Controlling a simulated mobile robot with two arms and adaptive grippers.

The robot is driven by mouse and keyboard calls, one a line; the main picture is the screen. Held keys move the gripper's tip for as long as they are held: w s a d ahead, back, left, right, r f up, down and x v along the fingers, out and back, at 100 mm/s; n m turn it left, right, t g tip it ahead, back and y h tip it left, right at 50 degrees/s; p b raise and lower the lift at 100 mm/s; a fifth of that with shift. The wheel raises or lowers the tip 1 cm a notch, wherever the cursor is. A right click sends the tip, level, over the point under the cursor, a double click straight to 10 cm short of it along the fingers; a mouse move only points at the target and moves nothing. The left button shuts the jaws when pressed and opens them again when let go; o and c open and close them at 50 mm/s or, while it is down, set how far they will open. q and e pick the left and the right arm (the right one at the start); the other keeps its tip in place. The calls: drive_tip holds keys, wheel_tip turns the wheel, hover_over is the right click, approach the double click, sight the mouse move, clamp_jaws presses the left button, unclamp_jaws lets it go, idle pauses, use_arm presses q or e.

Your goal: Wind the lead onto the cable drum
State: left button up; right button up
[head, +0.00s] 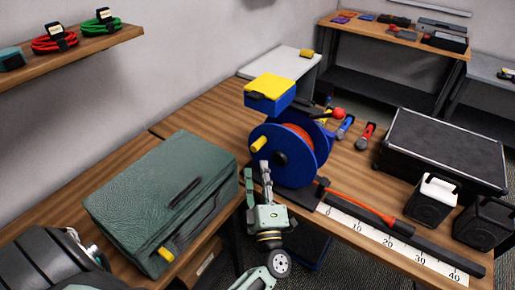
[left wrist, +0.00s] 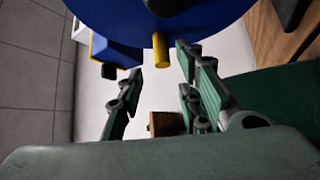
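The cable drum (head: 318,154) is blue with orange lead wound inside and stands on the wooden table. Its yellow crank handle (head: 259,144) sticks out toward me on the left of the near flange. The free orange lead (head: 355,205) runs right from the drum's base to a dark bar. My left gripper (head: 257,172) is just below the handle, fingers pointing up at it. In the left wrist view the fingers are spread apart, empty, with the yellow handle (left wrist: 161,50) beyond and between their tips. I see no contact. My right gripper is not in view.
A white scale (head: 385,241) lies along the table's front edge. A green case (head: 160,200) stands close left of my gripper. A yellow-and-blue box (head: 270,92) shows at the drum's top. A black case (head: 445,150) and two small black boxes stand right.

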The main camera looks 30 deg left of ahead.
use_arm(q)
drive_tip(key=p+x, duration=0.2)
drive_tip(key=x, duration=0.5)
drive_tip(key=shift+w+a, duration=0.1)
drive_tip(key=shift+w, duration=0.05)
clamp_jaws()
idle(0.3)
